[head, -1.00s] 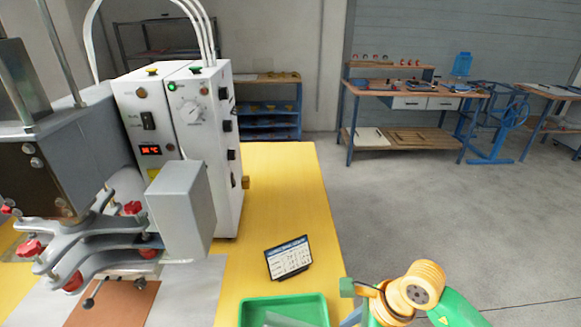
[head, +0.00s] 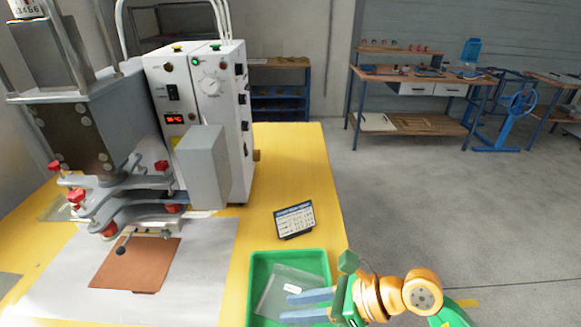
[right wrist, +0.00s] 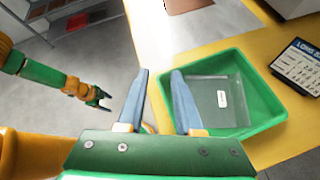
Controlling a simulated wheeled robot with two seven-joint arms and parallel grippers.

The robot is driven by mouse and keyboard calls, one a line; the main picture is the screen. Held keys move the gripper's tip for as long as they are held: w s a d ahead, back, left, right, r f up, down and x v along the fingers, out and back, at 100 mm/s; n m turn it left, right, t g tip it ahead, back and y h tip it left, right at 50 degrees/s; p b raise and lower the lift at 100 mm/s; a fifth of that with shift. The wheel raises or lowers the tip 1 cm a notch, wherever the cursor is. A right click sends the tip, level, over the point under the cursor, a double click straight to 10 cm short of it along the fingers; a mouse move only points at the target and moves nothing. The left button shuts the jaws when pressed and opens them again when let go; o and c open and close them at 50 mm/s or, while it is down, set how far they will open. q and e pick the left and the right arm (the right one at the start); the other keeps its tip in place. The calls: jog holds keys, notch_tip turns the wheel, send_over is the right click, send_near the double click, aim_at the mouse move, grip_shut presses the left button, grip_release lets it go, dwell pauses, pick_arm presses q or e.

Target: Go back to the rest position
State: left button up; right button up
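My right gripper (head: 286,308) is at the lower right of the head view, over the green tray (head: 324,262). In the right wrist view its two blue fingers (right wrist: 160,73) stand apart with nothing between them. A clear plastic pouch (head: 299,283) with a small white label lies in the tray, partly behind the fingers in the head view. My left gripper (right wrist: 103,100) shows only in the right wrist view, small at the left, its dark fingers apart and empty, away from the table.
A welding press (head: 205,165) with red knobs stands on the yellow table (head: 300,170). A brown sheet (head: 135,264) lies on a white sheet (head: 205,275) before it. A small display card (head: 294,221) stands behind the tray. Open floor (head: 430,215) lies to the right.

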jog(key=w+a+r+m+t+y, duration=0.1)
jog(key=a+r+m+t+y, duration=0.2)
jog(key=r+m+t+y, duration=0.7)
jog(key=w+d+r+m+t+h, duration=0.35)
jog(key=d+m+h, duration=0.2)
jog(key=m, duration=0.35)
jog(key=w+d+r+m+t+h, duration=0.25)
jog(key=d+m+t+h, duration=0.25)
jog(key=m+h, duration=0.3)
jog(key=d+f+m+g+h, duration=0.5)
jog(key=d+f+m+h, duration=0.45)
jog(key=f+m, duration=0.4)
jog(key=s+a+f+m+g+y, duration=0.2)
jog(key=s+f+m+g, duration=0.4)
jog(key=s+f+g, duration=0.85)
jog(key=s+f+t, duration=0.1)
jog(key=s+f, duration=0.2)
jog(key=f, duration=0.5)
jog(key=s+f, duration=0.3)
jog(key=f, duration=0.6)
jog(key=s+d+f+g, duration=0.1)
jog(key=s+d+f, duration=0.1)
jog(key=s+f, duration=0.9)
jog(key=shift+s+d, duration=0.2)
jog(key=shift+s, duration=0.75)
jog(key=shift+f, duration=0.15)
